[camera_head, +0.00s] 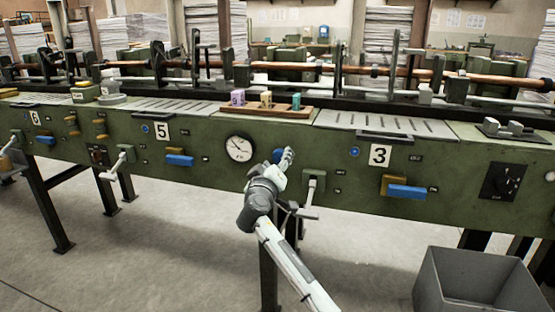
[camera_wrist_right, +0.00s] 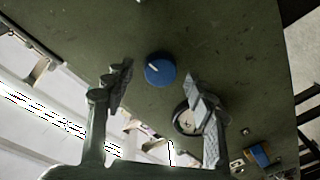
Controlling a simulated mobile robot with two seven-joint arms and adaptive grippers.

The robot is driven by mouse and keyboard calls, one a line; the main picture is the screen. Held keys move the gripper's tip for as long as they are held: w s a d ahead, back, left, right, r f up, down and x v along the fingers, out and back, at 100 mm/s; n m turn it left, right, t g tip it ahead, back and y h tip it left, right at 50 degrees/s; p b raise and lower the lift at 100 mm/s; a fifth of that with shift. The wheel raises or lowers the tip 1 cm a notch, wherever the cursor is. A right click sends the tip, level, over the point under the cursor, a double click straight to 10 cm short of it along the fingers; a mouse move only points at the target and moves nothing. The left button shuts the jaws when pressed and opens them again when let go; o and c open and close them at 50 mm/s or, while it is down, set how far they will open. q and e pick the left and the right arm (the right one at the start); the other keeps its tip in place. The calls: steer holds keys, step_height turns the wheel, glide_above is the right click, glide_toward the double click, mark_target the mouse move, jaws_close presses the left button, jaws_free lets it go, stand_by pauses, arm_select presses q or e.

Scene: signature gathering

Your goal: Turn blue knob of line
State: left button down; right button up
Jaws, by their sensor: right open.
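The blue knob (camera_head: 278,155) sits on the green front panel of the line, just right of the round gauge. In the right wrist view the knob (camera_wrist_right: 160,70) is a round blue disc with a pale pointer mark, and it shows between the spread fingers. My right gripper (camera_head: 285,160) is at the panel by the knob and partly covers it in the head view. The right gripper (camera_wrist_right: 161,84) is open with nothing held. Whether the fingers touch the knob I cannot tell. My left gripper is not in view.
A round gauge (camera_head: 240,148) is left of the knob. A grey lever (camera_head: 310,190) sticks out close on the right. Blue handles (camera_head: 406,192) are on the panel farther right. A grey bin (camera_head: 480,282) stands on the floor at lower right. Open floor lies at lower left.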

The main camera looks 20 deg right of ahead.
steer(key=shift+w+d, duration=0.25)
steer(key=shift+w, duration=0.1)
steer(key=c, duration=1.1)
steer(key=shift+f, duration=0.1)
steer(key=shift+c, duration=0.3)
